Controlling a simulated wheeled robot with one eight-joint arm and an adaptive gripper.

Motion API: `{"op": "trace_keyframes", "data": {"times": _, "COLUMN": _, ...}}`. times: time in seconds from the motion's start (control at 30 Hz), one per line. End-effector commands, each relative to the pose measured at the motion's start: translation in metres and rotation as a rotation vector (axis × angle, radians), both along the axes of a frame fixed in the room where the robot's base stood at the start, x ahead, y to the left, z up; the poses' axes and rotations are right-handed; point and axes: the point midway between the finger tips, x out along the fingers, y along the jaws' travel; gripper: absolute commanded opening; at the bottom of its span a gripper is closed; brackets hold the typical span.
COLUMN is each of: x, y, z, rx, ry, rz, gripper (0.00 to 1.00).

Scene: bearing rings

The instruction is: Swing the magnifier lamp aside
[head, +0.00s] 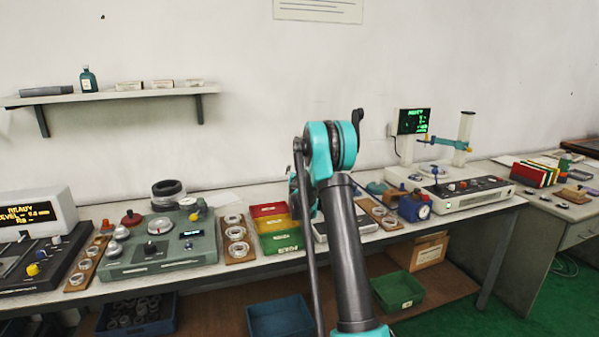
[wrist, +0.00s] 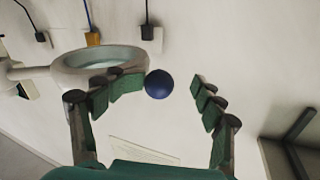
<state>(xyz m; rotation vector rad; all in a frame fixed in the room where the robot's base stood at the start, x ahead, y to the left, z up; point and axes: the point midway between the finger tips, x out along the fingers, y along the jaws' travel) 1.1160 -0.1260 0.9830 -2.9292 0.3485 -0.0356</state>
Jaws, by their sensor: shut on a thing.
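The magnifier lamp (wrist: 72,76) shows in the wrist view as a pale ring around a glassy lens, at the left, with a pale arm running off to the left edge. A dark blue ball knob (wrist: 158,84) is beside the ring's right side. The left finger overlaps the ring's edge in the picture. In the head view my arm stands in front of the bench middle and hides the lamp and most of my gripper.
The long workbench (head: 270,262) carries a green test device (head: 160,248), ring trays and red, yellow and green bins (head: 280,240). A white machine (head: 465,192) stands to the right. A shelf (head: 110,97) is on the wall at left.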

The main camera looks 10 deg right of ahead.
Motion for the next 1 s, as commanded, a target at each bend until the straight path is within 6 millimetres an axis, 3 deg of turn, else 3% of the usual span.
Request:
{"op": "trace_keyframes", "data": {"times": 0.37, "x": -0.006, "y": 0.006, "z": 0.000, "rx": 0.001, "ry": 0.000, "rz": 0.009, "gripper": 0.46}}
{"op": "trace_keyframes", "data": {"times": 0.8, "x": -0.088, "y": 0.023, "z": 0.001, "rx": 0.001, "ry": -0.001, "rz": 0.005, "gripper": 0.46}}
{"op": "trace_keyframes", "data": {"times": 1.0, "x": -0.111, "y": 0.030, "z": 0.001, "rx": 0.001, "ry": -0.002, "rz": 0.007, "gripper": 0.46}}
